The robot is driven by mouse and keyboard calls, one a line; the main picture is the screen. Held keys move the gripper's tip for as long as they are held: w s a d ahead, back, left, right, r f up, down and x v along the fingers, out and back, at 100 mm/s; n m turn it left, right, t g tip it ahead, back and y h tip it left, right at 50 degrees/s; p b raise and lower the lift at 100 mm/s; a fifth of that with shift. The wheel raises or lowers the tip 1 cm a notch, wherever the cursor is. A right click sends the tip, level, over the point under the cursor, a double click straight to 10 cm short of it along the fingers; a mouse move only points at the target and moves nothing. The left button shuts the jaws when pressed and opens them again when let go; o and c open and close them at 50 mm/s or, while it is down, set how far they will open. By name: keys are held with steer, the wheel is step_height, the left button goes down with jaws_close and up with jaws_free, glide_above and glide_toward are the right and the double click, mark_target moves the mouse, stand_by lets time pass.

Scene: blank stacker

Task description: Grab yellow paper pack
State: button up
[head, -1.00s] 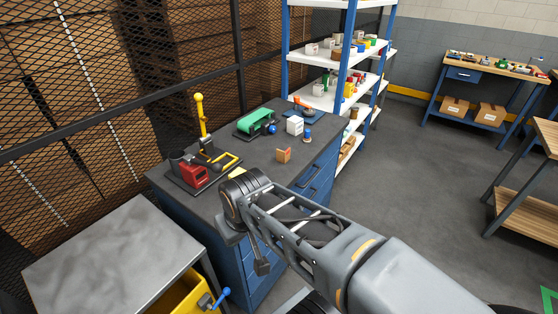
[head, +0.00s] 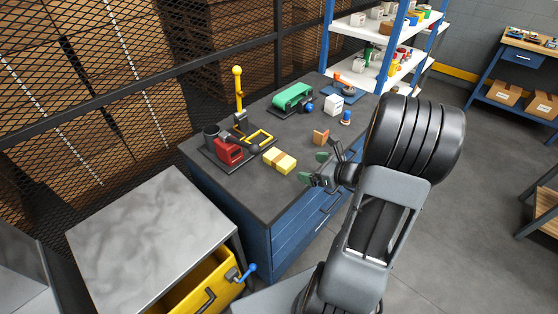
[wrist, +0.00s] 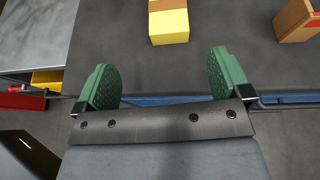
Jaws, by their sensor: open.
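The yellow paper pack (head: 279,160) lies on the dark top of the blue workbench (head: 230,188), with a brown band across its middle. In the wrist view the pack (wrist: 169,27) is at the top centre, cut off by the frame edge. My gripper (head: 313,169) is open and empty, just right of the pack in the head view. In the wrist view its green finger pads (wrist: 163,82) are spread wide, with the pack beyond them and roughly between their lines. The gripper and pack are apart.
An orange-brown block (head: 320,137) stands close behind my gripper. A red machine (head: 228,150) with a yellow lever is left of the pack. A green conveyor model (head: 292,96) and white box (head: 333,105) stand farther back. A metal-topped cabinet (head: 150,235) with a yellow drawer is at left front.

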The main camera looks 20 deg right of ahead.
glide_toward(284, 160)
steer(key=w+a, duration=0.1)
steer(key=w+a+f, duration=0.1)
steer(key=shift+w+f+m, duration=0.2)
steer(key=shift+w+m, duration=0.2)
steer(key=shift+p+x, duration=0.8)
steer(key=shift+x, duration=2.1)
steer(key=shift+d+f, duration=0.1)
steer(key=shift+d, duration=0.05)
steer(key=c, duration=1)
